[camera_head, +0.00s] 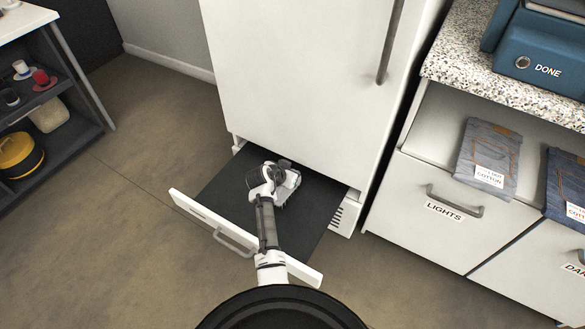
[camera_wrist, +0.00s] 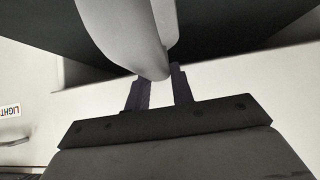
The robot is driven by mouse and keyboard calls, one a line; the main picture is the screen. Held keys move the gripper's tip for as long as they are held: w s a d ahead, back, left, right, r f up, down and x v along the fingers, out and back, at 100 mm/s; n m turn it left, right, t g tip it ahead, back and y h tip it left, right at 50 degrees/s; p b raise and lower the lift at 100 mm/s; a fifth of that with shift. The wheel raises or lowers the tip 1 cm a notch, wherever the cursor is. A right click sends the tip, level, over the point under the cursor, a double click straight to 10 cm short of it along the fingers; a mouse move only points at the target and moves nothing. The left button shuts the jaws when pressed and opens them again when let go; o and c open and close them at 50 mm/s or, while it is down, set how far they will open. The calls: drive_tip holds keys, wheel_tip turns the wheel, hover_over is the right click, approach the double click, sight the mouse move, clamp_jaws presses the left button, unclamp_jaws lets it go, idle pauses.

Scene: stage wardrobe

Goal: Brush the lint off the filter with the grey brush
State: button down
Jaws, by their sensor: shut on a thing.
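The filter is the dark flat panel (camera_head: 315,192) lying in the pulled-out bottom drawer of a tall white cabinet. My gripper (camera_head: 284,185) is over the middle of this panel, pointing toward the cabinet. In the wrist view my gripper (camera_wrist: 161,88) is shut on the smooth grey handle of the grey brush (camera_wrist: 125,32). In the head view part of the brush seems to show at the gripper's far end, mostly hidden by it. I cannot tell whether the bristles touch the panel. No lint can be made out on it.
The white cabinet (camera_head: 295,75) rises right behind the drawer. The drawer front (camera_head: 205,219) with its handle is nearest me. A counter with drawers and folded jeans (camera_head: 488,158) stands to the right. A dark shelf unit (camera_head: 55,95) stands at the left. The floor between is clear.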

drive_tip(key=shift+s+a+f+p, duration=0.15)
drive_tip(key=shift+s+a+p, duration=0.25)
drive_tip(key=shift+s+a, duration=0.75)
drive_tip(key=shift+s+a+f+p, duration=0.1)
drive_tip(key=shift+s+a+p, duration=0.55)
drive_tip(key=shift+s, duration=0.9)
drive_tip(key=shift+s+a+f+p, duration=0.15)
drive_tip(key=shift+s+a+p, duration=0.05)
drive_tip(key=shift+s+a, duration=1.05)
drive_tip(key=shift+s+d+r, duration=0.1)
drive_tip(key=shift+d, duration=0.05)
drive_tip(key=shift+r+p, duration=2.35)
drive_tip(key=shift+r, duration=0.65)
drive_tip(key=shift+r, duration=0.1)
drive_tip(key=shift+r+p, duration=1.15)
drive_tip(key=shift+r, duration=0.25)
